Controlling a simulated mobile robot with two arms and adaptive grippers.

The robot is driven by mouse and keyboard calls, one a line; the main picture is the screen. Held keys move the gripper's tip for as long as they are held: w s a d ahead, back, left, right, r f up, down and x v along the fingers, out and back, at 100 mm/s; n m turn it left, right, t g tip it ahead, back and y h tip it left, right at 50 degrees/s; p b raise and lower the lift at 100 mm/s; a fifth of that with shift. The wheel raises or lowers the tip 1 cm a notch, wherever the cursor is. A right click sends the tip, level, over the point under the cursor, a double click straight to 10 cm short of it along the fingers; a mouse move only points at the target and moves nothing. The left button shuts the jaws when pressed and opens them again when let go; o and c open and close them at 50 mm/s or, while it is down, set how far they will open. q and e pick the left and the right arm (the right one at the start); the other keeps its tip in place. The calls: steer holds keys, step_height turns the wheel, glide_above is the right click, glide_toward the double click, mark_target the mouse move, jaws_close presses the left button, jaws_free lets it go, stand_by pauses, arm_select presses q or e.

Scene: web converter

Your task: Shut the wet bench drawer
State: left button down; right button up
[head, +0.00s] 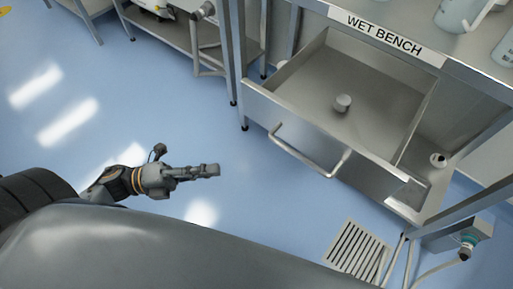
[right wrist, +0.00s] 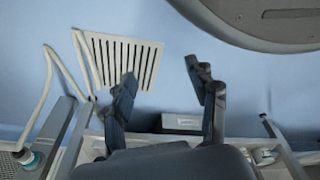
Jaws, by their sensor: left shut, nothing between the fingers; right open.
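The wet bench drawer (head: 345,100) is pulled out under the "WET BENCH" label (head: 383,31) in the head view. It is a grey metal box with a small round grey object (head: 342,103) inside. A bar handle (head: 308,153) runs across its front. My left gripper (head: 215,170) is shut and empty, above the floor to the left of the handle and apart from it. My right gripper (right wrist: 167,85) shows in the right wrist view with its fingers spread and nothing between them. The right gripper is not visible in the head view.
White vessels (head: 460,14) stand on the bench top. A slatted floor grate (head: 357,250) lies below the drawer, with a pale hose (head: 428,272) and a floor fitting (head: 466,247) to its right. Another metal table (head: 190,35) stands at the back. Blue floor left of the drawer is clear.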

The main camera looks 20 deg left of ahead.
arm_select(q)
steer(key=w+a+x, duration=0.1)
steer(key=w+x, duration=0.1)
steer(key=x, duration=1)
steer(key=shift+w+r, duration=0.3)
steer(key=shift+w, duration=0.05)
arm_select(e)
steer(key=shift+s+d+f, duration=0.15)
steer(key=shift+s+f, duration=0.35)
steer(key=shift+f, duration=0.1)
arm_select(q)
steer(key=shift+w, duration=0.15)
